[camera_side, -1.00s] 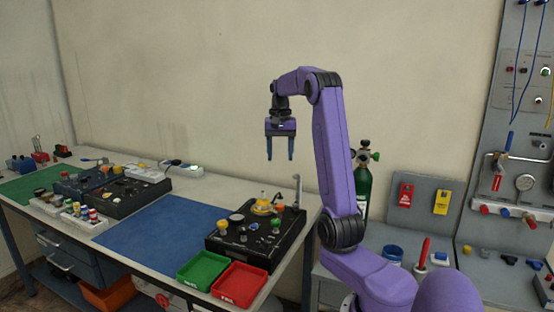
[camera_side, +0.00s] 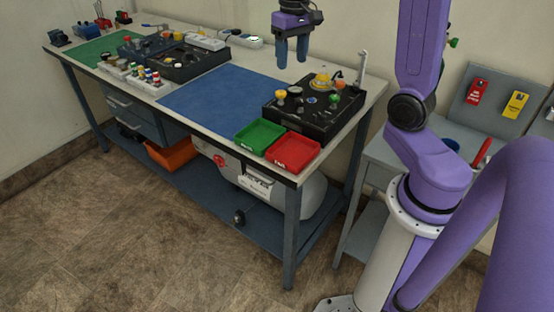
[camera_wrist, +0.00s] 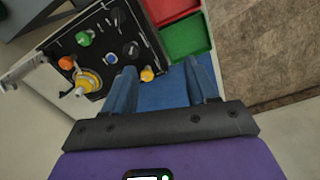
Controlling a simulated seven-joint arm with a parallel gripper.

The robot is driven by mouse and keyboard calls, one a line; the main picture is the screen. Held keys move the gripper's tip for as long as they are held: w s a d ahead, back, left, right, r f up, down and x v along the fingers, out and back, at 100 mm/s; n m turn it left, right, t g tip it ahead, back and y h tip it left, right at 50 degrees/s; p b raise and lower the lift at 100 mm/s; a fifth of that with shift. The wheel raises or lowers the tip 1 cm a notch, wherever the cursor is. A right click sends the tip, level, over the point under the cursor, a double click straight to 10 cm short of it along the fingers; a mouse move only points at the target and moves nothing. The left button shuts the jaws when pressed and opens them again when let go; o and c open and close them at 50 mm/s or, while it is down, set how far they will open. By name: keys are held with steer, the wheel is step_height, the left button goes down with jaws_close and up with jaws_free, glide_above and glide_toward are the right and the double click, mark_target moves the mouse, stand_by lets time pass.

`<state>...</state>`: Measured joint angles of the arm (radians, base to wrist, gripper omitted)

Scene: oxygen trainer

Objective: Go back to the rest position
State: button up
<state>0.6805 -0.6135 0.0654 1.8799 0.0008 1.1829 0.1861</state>
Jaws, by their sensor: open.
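My gripper (camera_side: 291,50) is a purple and dark grey hand with two blue fingers. In the side view it hangs with its fingers pointing down, above the back of the workbench (camera_side: 222,119). The fingers are apart with nothing between them. In the wrist view the two blue fingers of my gripper (camera_wrist: 163,88) are also spread and empty. The black panel (camera_side: 315,105) with coloured knobs stands below and to the right of the fingers in the side view. It also shows at the upper left of the wrist view (camera_wrist: 98,50).
A green tray (camera_side: 259,136) and a red tray (camera_side: 293,151) sit at the bench's front edge. A blue mat (camera_side: 225,97) lies bare in the middle. A second black panel (camera_side: 188,62) and a green mat (camera_side: 97,50) are at the left. A grey stand holds red and yellow tags.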

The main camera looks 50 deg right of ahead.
steer(key=s+a+f+n, duration=0.1)
steer(key=s+a+n, duration=0.3)
steer(key=a, duration=0.4)
steer(key=s+a+f+n, duration=0.2)
steer(key=s+n, duration=0.2)
steer(key=s, duration=0.3)
steer(key=s+a+f+n, duration=0.1)
steer(key=s+a+n, duration=0.2)
steer(key=s, duration=0.4)
steer(key=s+a+f+n, duration=0.2)
steer(key=s+n, duration=0.2)
steer(key=s, duration=0.2)
steer(key=shift+s+a+f+n, duration=0.3)
steer(key=shift+s+a, duration=0.1)
steer(key=shift+o, duration=0.2)
